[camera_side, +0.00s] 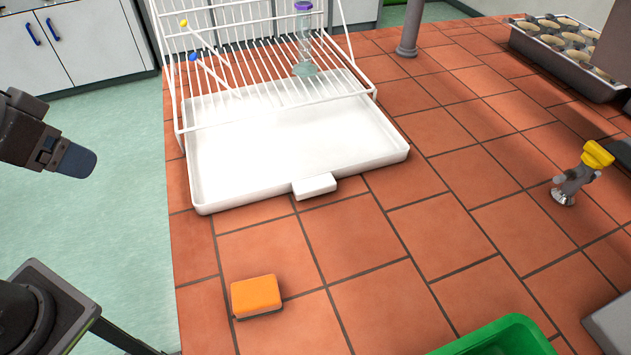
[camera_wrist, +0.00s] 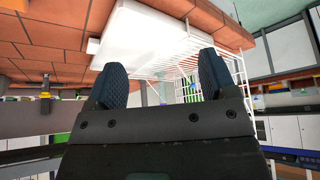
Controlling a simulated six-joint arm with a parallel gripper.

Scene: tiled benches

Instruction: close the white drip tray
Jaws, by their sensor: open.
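The white drip tray (camera_side: 290,158) extends out from under a white wire rack (camera_side: 265,60) on the tiled bench, with a small block handle (camera_side: 314,186) on its front edge. In the wrist view the tray (camera_wrist: 135,40) appears beyond my fingers, its handle (camera_wrist: 92,46) at its left edge. My gripper (camera_side: 76,161) hangs in the air left of the tray, clear of it. In the wrist view my gripper (camera_wrist: 160,78) has its two fingers wide apart with nothing between them.
An orange sponge (camera_side: 256,296) lies in front of the tray. A green bin (camera_side: 500,338) is at the bottom right. A yellow-handled tap (camera_side: 575,175) and a metal tray of round items (camera_side: 565,50) are at right. A glass vessel (camera_side: 304,45) stands at the rack. Tiles around the handle are clear.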

